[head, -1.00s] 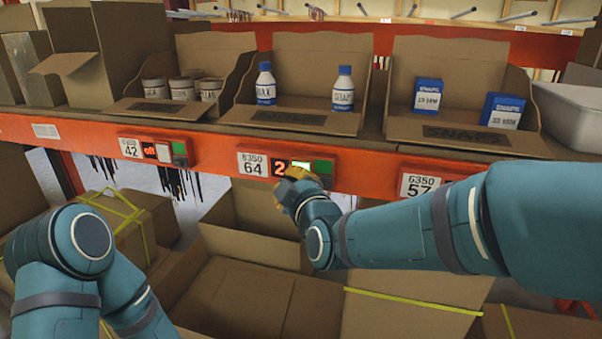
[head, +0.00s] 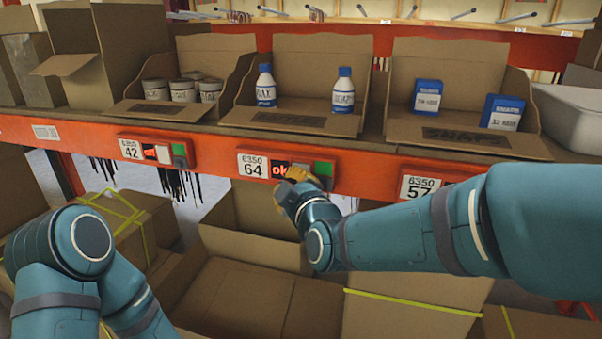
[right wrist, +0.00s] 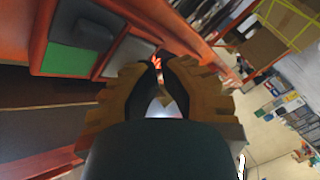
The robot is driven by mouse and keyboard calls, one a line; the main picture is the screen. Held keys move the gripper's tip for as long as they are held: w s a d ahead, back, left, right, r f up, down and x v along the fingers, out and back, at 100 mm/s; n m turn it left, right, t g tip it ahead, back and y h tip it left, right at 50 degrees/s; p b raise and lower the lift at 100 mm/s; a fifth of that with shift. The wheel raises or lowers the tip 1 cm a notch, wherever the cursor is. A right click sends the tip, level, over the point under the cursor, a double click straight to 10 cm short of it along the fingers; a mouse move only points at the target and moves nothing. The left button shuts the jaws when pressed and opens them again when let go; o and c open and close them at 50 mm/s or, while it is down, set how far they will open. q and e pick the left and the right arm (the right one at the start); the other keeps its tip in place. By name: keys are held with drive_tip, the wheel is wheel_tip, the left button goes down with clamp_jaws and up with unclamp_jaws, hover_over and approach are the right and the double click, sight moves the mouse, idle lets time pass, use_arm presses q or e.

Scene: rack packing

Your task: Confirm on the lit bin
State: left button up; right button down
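The bin label module reading 6350 64 (head: 253,166) is on the orange shelf beam, with a red "ok" on its dark display (head: 280,171) and a green panel (head: 323,168) at its right end. My right gripper (head: 298,175) is at this module, between the display and the green panel, and hides the button there. In the right wrist view its ridged orange-brown fingers (right wrist: 160,78) are drawn close together with nothing held. The green panel (right wrist: 70,62) and a grey button (right wrist: 126,57) show left of them. Contact is hard to tell. My left gripper is out of view.
Above the module, an open carton (head: 290,121) holds two blue-and-white bottles. Neighbouring modules read 6350 42 (head: 131,149) and 6350 57 (head: 419,187). Open cardboard boxes (head: 240,295) stand below the beam. My left arm is at the lower left.

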drive_tip(key=shift+s+a, duration=0.15)
drive_tip(key=shift+s, duration=0.4)
drive_tip(key=s+p, duration=0.1)
drive_tip(key=s+a, duration=0.1)
drive_tip(key=s, duration=0.1)
drive_tip(key=s+p, duration=0.1)
drive_tip(key=shift+s+a+p, duration=0.3)
drive_tip(key=shift+s, duration=0.1)
idle(0.5)
